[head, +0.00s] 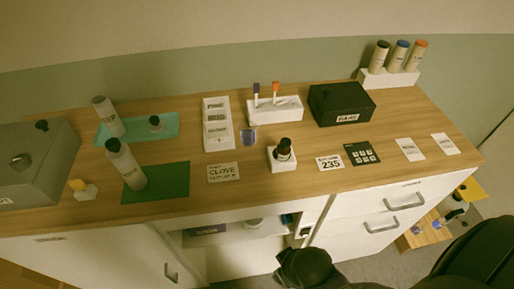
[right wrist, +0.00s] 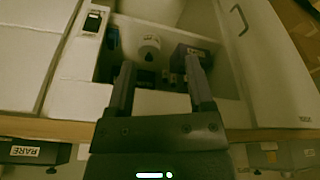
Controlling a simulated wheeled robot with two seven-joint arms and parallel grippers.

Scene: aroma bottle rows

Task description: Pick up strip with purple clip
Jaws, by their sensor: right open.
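A thin strip with a purple clip (head: 256,89) stands upright in a white holder block (head: 284,110) near the back middle of the counter, in the head view. A strip with an orange clip (head: 276,88) stands in the same block, to its right. My right gripper (right wrist: 159,63) is open in the right wrist view, with nothing held between its fingers. It points towards the open cabinet space, and the strips are not in that view. In the head view my dark right arm end is low at the front, well away from the strips. My left gripper is in neither view.
A black box (head: 335,108) stands right of the holder. A dark bottle in a white stand (head: 282,160) is in front. Below, the cabinet front stands open with a white bottle (right wrist: 149,48) inside.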

